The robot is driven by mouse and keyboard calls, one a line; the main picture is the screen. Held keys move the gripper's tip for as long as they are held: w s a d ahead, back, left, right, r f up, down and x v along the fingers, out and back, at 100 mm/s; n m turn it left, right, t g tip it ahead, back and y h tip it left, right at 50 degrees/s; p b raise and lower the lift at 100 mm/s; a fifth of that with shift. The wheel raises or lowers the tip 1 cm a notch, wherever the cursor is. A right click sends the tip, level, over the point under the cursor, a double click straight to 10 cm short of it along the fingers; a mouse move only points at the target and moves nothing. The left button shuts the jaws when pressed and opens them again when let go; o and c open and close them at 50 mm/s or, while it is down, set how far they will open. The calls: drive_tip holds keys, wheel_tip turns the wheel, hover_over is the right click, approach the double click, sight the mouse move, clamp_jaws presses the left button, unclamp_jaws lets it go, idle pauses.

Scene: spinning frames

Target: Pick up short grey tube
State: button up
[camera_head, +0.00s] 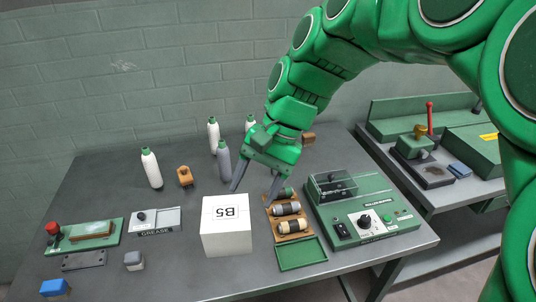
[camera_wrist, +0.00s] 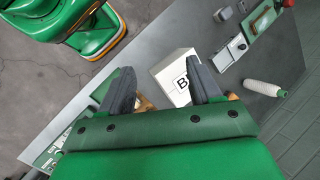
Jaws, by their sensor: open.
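The short grey tube (camera_head: 286,208), grey with dark bands, lies on its side in the wooden rack, between a cream tube (camera_head: 292,226) and a greenish dark tube (camera_head: 286,193) partly behind my finger. My gripper (camera_head: 254,190) is open and empty, pointing down behind the white B5 box and to the left of the rack. Its right finger is close to the rack's back end; I cannot tell if it touches. In the wrist view my gripper (camera_wrist: 163,80) has its fingers spread with the white box beyond them. The short grey tube is not discernible there.
The white box (camera_head: 227,230) stands close left of the rack (camera_head: 304,236). A green control unit (camera_head: 365,205) stands close right, and an empty green tray (camera_head: 300,254) lies in front. Several bottle-shaped cones (camera_head: 151,168) stand at the back left. The table's front left has small fixtures.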

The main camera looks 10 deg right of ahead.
drive_tip(key=w+d+r+m+t+y, duration=0.1)
drive_tip(key=w+d+m+y, duration=0.2)
drive_tip(key=w, duration=0.7)
drive_tip(key=w+d+m+t+y, duration=0.15)
drive_tip(key=w+m, duration=0.35)
drive_tip(key=w, duration=0.5)
drive_tip(key=w+d+f+m+t+y, duration=0.1)
drive_tip(key=w+d+f+m+t, duration=0.1)
drive_tip(key=w+d+m, duration=0.4)
drive_tip(key=w+d+f+m+t+y, duration=0.2)
drive_tip(key=w+d+f+m+t, duration=0.1)
drive_tip(key=w+d, duration=0.5)
approach(270, 172)
drive_tip(key=r, duration=0.1)
drive_tip(key=a+r, duration=0.1)
drive_tip(key=w+r, duration=0.1)
drive_tip(key=shift+a+r+g, duration=0.1)
drive_tip(key=shift+a+g, duration=0.25)
drive_tip(key=shift+a+f, duration=0.15)
drive_tip(key=shift+f, duration=0.25)
drive_tip(key=shift+w+x, duration=0.2)
drive_tip(key=shift+x, duration=3.55)
drive_tip(key=c, duration=1)
drive_tip(key=shift+r, duration=0.1)
